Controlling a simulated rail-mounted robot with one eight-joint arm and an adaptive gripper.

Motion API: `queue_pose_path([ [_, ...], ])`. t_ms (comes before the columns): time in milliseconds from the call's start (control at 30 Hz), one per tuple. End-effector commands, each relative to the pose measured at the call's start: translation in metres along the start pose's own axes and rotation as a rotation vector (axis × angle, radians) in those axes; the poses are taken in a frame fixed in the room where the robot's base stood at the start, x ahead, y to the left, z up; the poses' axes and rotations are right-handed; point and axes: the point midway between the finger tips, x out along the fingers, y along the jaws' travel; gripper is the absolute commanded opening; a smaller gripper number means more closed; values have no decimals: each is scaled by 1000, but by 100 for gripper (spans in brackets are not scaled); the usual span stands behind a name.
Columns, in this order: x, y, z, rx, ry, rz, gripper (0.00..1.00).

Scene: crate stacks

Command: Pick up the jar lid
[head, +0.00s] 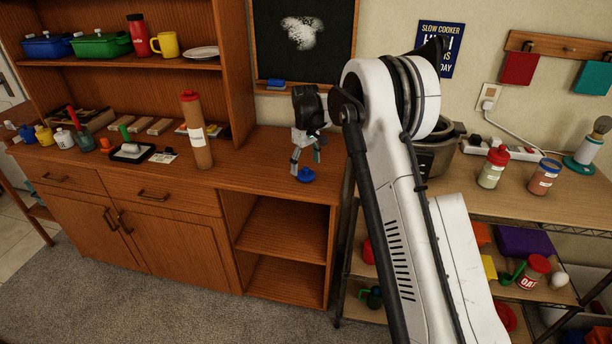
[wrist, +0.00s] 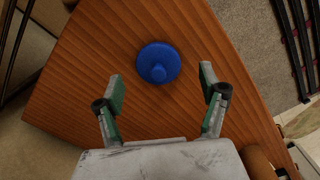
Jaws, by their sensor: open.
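The blue jar lid (head: 306,175) lies on the wooden cabinet top, near its front right corner. My gripper (head: 306,165) points down over the lid. Its fingers are apart and nothing is between them; the gripper also shows in the wrist view (wrist: 162,82). I cannot tell the exact height of the fingertips above the wood.
The wooden cabinet top (head: 265,160) is clear around the lid. A tall brown cylinder (head: 196,135) stands to the left. A slow cooker (head: 437,155) and jars, one with a red lid (head: 493,168), are on the shelf to the right. Open shelves (head: 285,225) lie below the lid.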

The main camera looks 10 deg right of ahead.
Motion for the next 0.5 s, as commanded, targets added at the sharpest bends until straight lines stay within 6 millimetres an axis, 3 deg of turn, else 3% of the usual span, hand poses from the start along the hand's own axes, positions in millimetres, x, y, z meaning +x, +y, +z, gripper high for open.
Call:
queue_pose_path([
  [233,34,3,1,0,0,0,74],
  [500,38,2,1,0,0,0,74],
])
